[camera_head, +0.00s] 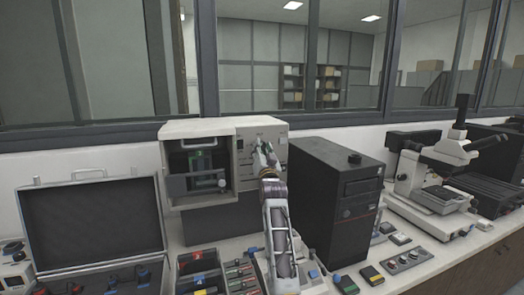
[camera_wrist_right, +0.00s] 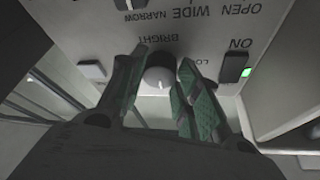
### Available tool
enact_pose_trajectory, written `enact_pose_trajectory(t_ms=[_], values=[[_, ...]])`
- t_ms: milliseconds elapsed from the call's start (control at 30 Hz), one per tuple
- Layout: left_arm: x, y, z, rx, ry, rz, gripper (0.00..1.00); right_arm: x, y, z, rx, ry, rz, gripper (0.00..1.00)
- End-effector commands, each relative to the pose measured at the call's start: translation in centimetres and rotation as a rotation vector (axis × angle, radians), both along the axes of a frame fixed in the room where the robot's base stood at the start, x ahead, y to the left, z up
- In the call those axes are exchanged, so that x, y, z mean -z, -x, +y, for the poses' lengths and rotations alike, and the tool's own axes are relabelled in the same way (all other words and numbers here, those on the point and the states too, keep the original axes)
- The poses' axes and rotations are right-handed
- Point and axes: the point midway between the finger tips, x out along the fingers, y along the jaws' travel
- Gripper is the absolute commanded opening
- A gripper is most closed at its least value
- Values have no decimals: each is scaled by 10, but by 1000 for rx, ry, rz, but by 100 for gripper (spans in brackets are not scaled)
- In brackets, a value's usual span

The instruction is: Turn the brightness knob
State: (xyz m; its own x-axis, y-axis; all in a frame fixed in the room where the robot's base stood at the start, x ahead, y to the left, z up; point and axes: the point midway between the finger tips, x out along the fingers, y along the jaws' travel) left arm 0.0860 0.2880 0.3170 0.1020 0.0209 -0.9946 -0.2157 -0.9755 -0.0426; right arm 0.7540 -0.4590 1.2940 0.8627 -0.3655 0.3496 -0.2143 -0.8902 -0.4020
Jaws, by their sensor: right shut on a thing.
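The brightness knob (camera_wrist_right: 159,72) is a round dark knob with a light pointer mark, below the label BRIGHT on a pale panel (camera_wrist_right: 215,35). My right gripper (camera_wrist_right: 160,82) has its green fingers on either side of the knob and is shut on it. In the head view my right gripper (camera_head: 266,158) is at the front panel of the beige press (camera_head: 195,130), and the knob is hidden there. My left gripper is not in view.
A black rocker switch (camera_wrist_right: 235,67) marked ON, with a green light (camera_wrist_right: 246,72), sits right of the knob. A black computer tower (camera_head: 335,195) stands close right of my arm. An open case (camera_head: 95,225) is at left and a microscope (camera_head: 440,170) at right.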

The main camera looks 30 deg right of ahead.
Motion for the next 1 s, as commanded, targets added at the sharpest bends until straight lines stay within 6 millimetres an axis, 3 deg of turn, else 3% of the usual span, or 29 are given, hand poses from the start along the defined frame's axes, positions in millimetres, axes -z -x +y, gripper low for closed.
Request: enact_pose_trajectory(t_ms=[100, 133, 300, 767, 1000], values=[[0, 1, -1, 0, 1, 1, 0, -1, 0, 0, 0, 0, -1, 9], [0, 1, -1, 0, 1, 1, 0, -1, 0, 0, 0, 0, -1, 35], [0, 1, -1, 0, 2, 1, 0, -1, 0, 0, 1, 1, -1, 55], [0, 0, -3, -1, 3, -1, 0, 1, 2, 1, -1, 0, 0, 55], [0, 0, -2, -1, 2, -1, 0, 6, 14, 6, 0, 1, 0, 55]])
